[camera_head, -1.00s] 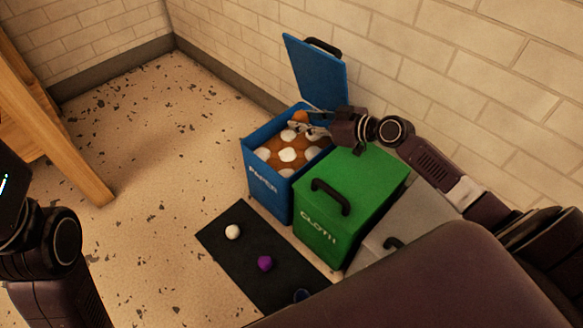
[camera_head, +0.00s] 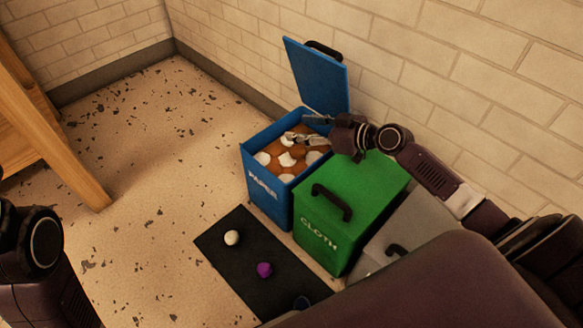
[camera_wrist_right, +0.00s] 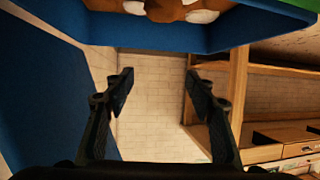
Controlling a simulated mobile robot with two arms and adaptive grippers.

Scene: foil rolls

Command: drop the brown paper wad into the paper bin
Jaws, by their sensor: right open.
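The blue paper bin (camera_head: 266,188) stands open against the wall, with its lid (camera_head: 317,77) raised. Several white and brown wads fill it. A brown paper wad (camera_head: 298,152) lies among them below my right gripper; I cannot tell it surely from the other brown contents. My right gripper (camera_head: 291,137) is over the bin's opening. In the right wrist view the fingers (camera_wrist_right: 159,82) are spread with nothing between them, and the bin's blue wall (camera_wrist_right: 245,28) and some wads show at the top. My left gripper is out of the head view; only my left arm shows.
A green cloth bin (camera_head: 370,190) with its lid shut stands beside the paper bin, and a grey bin (camera_head: 405,225) beyond it. A black mat (camera_head: 240,260) on the floor holds a white wad (camera_head: 232,237) and a purple wad (camera_head: 264,269). Open floor lies left.

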